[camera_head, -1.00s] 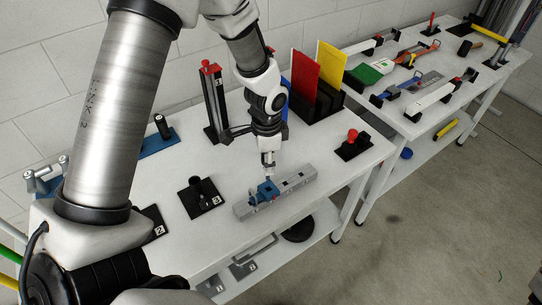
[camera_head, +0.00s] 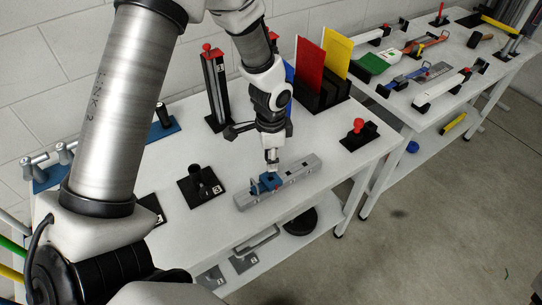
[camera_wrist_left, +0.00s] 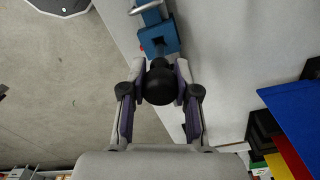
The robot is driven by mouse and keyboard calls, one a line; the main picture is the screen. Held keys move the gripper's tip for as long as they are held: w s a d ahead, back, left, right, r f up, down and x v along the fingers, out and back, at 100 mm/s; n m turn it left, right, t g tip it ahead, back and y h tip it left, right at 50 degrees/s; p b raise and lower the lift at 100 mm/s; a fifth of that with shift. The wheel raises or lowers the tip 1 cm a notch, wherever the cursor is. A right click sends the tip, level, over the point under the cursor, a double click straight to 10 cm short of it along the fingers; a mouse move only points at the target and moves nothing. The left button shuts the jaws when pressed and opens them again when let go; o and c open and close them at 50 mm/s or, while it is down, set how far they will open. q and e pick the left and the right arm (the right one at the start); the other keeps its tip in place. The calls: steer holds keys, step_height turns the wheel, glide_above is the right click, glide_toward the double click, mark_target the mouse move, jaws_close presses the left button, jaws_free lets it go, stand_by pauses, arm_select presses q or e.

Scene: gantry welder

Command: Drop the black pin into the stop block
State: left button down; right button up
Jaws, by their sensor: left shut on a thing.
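The stop block (camera_head: 271,181) is a small blue block on a grey rail (camera_head: 300,173) on the near table. My left gripper (camera_head: 272,163) points down just above the block. In the left wrist view, my left gripper (camera_wrist_left: 160,88) is shut on the black pin (camera_wrist_left: 159,84), whose round black head shows between the fingers. The pin's lower end is hidden, so I cannot tell whether it touches the block. My right gripper is not in view.
A black numbered holder (camera_head: 203,187) stands left of the rail. A black base with a red knob (camera_head: 358,126) stands to the right. A tall black post (camera_head: 214,85) and red and yellow plates (camera_head: 308,72) stand behind. Table between them is clear.

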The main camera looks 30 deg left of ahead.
mark_target(271, 176)
arm_select(q)
steer(key=shift+f, duration=0.1)
stand_by(0.4)
steer(key=shift+f+b, duration=1.6)
steer(key=shift+f, duration=1.2)
steer(key=c, duration=0.8)
jaws_free()
steer(key=shift+o, duration=0.2)
steer(key=shift+r, duration=0.1)
step_height(271, 176, up, 12)
